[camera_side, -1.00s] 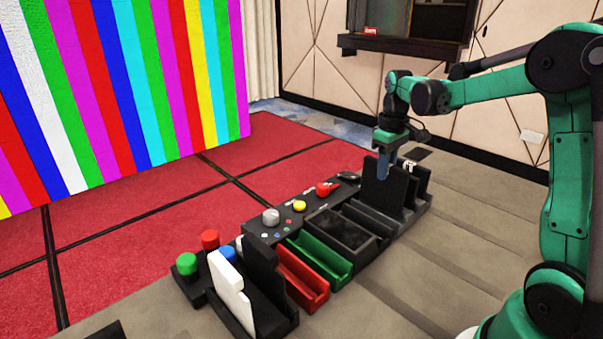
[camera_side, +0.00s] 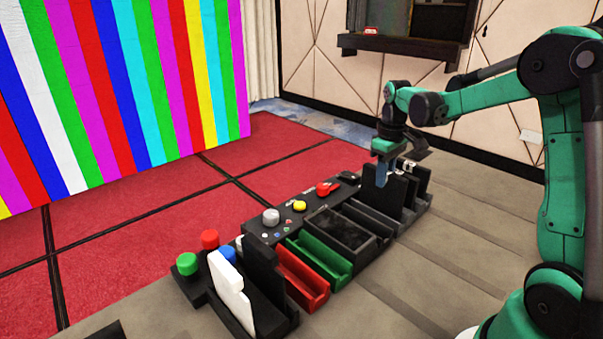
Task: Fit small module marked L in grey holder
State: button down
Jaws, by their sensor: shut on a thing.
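My gripper (camera_side: 383,175) is at the far right end of the row of holders, pointing down. Its blue fingers are shut on a black upright module (camera_side: 374,195) among the dark panels there. Whether the module is clear of the rack cannot be told. Another black upright panel (camera_side: 404,192) stands just right of it, with small white marks near its top; no letter L can be read. A dark grey trough-like holder (camera_side: 371,219) lies just in front of these panels and looks empty; I cannot be sure it is the grey holder.
A green holder (camera_side: 320,262) and a red holder (camera_side: 303,281) lie nearer. A white panel (camera_side: 231,293) and a black panel (camera_side: 266,285) stand upright at the near end. A button console (camera_side: 285,222) runs behind. The floor at right is clear.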

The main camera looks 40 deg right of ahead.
jog(key=shift+f, duration=1.05)
dwell(1.2)
jog(key=shift+c, duration=2.1)
grip_release()
jog(key=shift+r, duration=0.1)
jog(key=shift+r, duration=3.9)
